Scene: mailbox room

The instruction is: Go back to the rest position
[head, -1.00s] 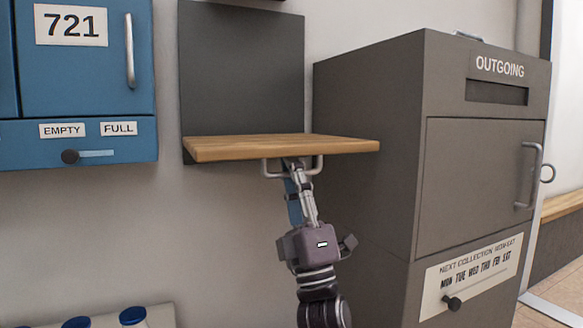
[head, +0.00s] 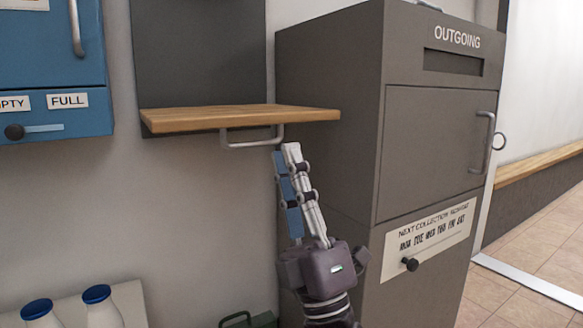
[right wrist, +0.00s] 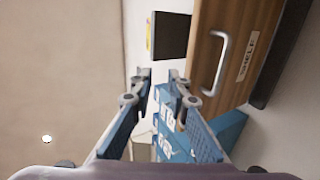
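My right gripper (head: 287,150) points upward below the right end of the wooden fold-down shelf (head: 235,118). Its fingertips are just right of and below the shelf's metal handle (head: 252,138), apart from it. In the right wrist view, the right gripper (right wrist: 160,76) has a clear gap between its fingertips and holds nothing. The shelf's handle (right wrist: 217,62) shows to the right of the fingers there. The shelf stands out level from its dark wall panel (head: 198,50). My left gripper is not in view.
A grey outgoing mailbox (head: 430,150) stands close to the right of my gripper. Blue mailboxes (head: 55,60) hang at upper left. Bottles with blue caps (head: 97,294) stand at lower left, and a green case (head: 250,321) lies low in the middle. Tiled floor (head: 530,240) is clear at right.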

